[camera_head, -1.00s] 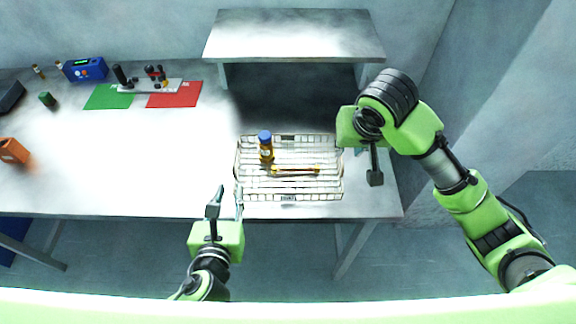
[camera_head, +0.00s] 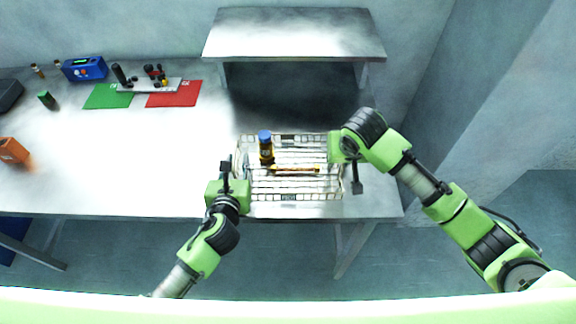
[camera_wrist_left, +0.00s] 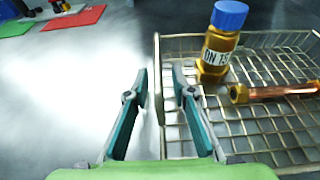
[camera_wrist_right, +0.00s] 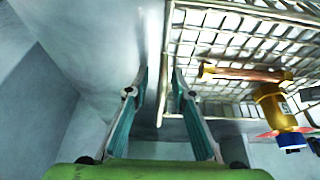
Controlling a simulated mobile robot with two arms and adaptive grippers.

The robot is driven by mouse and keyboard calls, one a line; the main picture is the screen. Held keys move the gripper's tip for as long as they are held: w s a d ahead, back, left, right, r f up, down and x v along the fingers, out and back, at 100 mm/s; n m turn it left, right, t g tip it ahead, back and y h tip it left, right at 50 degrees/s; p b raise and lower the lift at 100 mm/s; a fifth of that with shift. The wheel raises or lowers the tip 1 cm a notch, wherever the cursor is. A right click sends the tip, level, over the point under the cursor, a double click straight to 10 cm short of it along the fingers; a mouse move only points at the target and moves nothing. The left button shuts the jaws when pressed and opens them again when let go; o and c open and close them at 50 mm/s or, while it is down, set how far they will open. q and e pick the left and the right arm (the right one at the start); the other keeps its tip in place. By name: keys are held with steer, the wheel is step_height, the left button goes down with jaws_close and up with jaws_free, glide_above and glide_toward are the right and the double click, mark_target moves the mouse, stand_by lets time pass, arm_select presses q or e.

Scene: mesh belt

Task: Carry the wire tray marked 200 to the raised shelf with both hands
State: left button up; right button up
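The wire tray (camera_head: 288,198) sits on the table below the raised shelf (camera_head: 295,35). Its small tags are too small to read. Contact cannot be told.
The shelf stands on legs behind the tray and its top is bare. To the left are a green mat (camera_head: 108,96), a red mat (camera_head: 173,94), a rack (camera_head: 150,86), a blue device (camera_head: 85,69) and an orange block (camera_head: 13,151). The table left of the tray is clear.

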mark_target(235, 150)
arm_select(q)
jaws_close()
arm_select(e)
jaws_close()
arm_select(q)
steer(key=shift+r, duration=0.2)
arm_select(e)
steer(key=shift+r, duration=0.2)
